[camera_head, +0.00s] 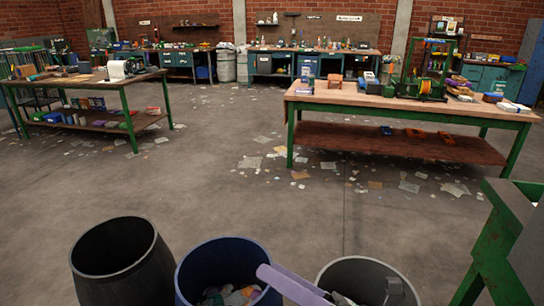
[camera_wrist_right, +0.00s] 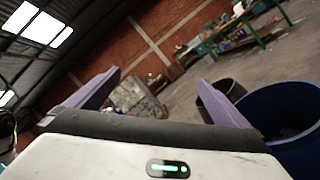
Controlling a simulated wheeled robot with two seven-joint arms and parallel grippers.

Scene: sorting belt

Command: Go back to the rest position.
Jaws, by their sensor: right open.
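My right gripper (camera_wrist_right: 160,76) shows in the right wrist view as two purple fingers set wide apart, with nothing between them. In the head view one lavender finger (camera_head: 288,283) of this gripper reaches in from the bottom edge, over the right side of the blue bin (camera_head: 220,252). The rest of that gripper is out of the head view. My left gripper is in neither view.
A black bin (camera_head: 148,283) and a grey bin (camera_head: 350,274) flank the blue bin, which holds crumpled rubbish. A green metal frame (camera_head: 490,245) stands at right. Workbenches (camera_head: 405,102) stand farther back. The littered floor (camera_head: 240,185) between is open.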

